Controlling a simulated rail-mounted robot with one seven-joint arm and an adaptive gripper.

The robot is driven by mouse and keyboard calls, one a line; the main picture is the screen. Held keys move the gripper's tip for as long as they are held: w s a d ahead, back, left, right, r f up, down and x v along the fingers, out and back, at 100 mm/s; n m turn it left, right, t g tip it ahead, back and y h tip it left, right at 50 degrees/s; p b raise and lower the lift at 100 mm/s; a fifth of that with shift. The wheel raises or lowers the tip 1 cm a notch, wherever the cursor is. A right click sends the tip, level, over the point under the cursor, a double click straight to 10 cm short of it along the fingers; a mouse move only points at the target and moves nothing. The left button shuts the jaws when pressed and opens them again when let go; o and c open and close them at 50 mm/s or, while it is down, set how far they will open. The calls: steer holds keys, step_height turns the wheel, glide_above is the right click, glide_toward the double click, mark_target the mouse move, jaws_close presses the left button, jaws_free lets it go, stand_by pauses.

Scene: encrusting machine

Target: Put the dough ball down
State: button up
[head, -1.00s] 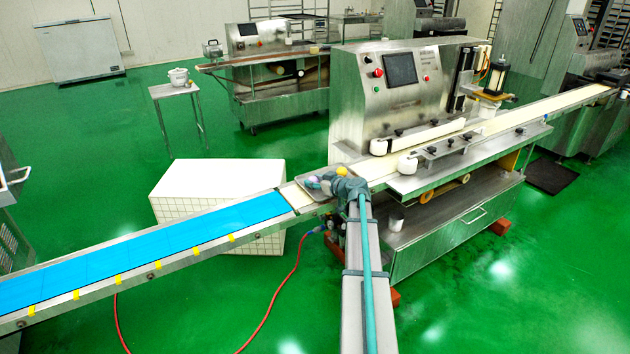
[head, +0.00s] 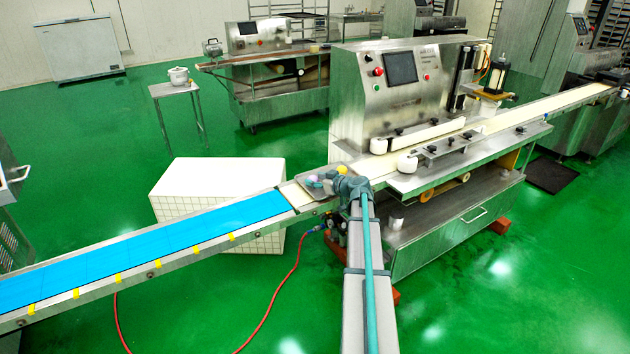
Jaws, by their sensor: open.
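A small metal tray (head: 302,183) sits on the conveyor, between the blue belt and the machine. A pinkish-lilac dough ball (head: 312,178) lies in its left part, and a yellow dough ball (head: 342,169) shows at its right, behind my wrist. Other small pale and grey shapes between them are too small to tell apart. My gripper (head: 328,184) is over the tray's near right part, open, beside the lilac ball. The fingers are tiny here and partly hidden by my wrist. I cannot tell whether they touch any ball.
The blue conveyor belt (head: 140,245) runs off to the left and is empty. The steel encrusting machine (head: 395,100) stands close behind and right of the tray. A white tiled block (head: 215,180) stands behind the belt. A red hose (head: 297,260) lies on the green floor.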

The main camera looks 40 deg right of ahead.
steer(key=b+v, duration=0.1)
steer(key=v, duration=1)
